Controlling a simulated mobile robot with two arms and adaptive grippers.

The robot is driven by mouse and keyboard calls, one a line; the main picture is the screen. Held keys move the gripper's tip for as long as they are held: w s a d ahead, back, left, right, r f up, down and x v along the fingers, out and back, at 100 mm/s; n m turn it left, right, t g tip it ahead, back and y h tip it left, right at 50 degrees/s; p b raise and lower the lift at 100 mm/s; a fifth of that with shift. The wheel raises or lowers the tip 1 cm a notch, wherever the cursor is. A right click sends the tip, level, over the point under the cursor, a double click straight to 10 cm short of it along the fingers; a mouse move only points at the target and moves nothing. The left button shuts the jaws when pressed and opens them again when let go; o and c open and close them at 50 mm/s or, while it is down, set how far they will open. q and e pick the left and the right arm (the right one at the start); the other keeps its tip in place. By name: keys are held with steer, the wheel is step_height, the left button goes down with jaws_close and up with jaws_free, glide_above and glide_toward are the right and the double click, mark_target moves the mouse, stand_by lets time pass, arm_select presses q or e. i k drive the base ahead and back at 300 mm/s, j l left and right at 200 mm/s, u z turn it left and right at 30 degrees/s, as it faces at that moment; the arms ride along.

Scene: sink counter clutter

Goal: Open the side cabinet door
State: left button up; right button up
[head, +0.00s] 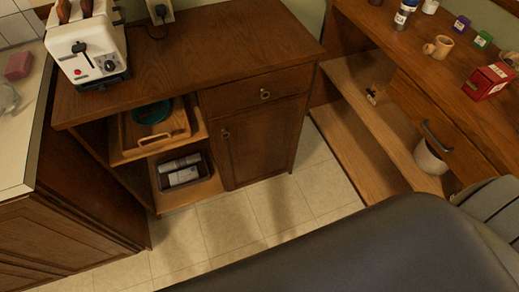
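A wooden side cabinet (190,50) stands in the middle of the head view. Its panelled door (262,145) is shut, flush with the front, at the right under a drawer (258,88). The door has a small round knob (226,134) near its upper left corner. The drawer is shut and has its own knob (265,95). Neither of my grippers is in view, and nothing touches the door.
Open shelves beside the door hold a wooden tray (155,140) and a dark bin (183,174). A toaster (85,45) stands on top. The tiled floor (235,220) before the door is clear. A shelved counter (475,55) stands at right, a white-topped counter (15,135) at left.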

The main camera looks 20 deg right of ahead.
mark_target(255, 144)
steer(key=j+z, duration=0.1)
steer(key=z, duration=0.25)
steer(key=j+z, duration=0.15)
steer(key=z, duration=0.2)
steer(key=k+l, duration=0.05)
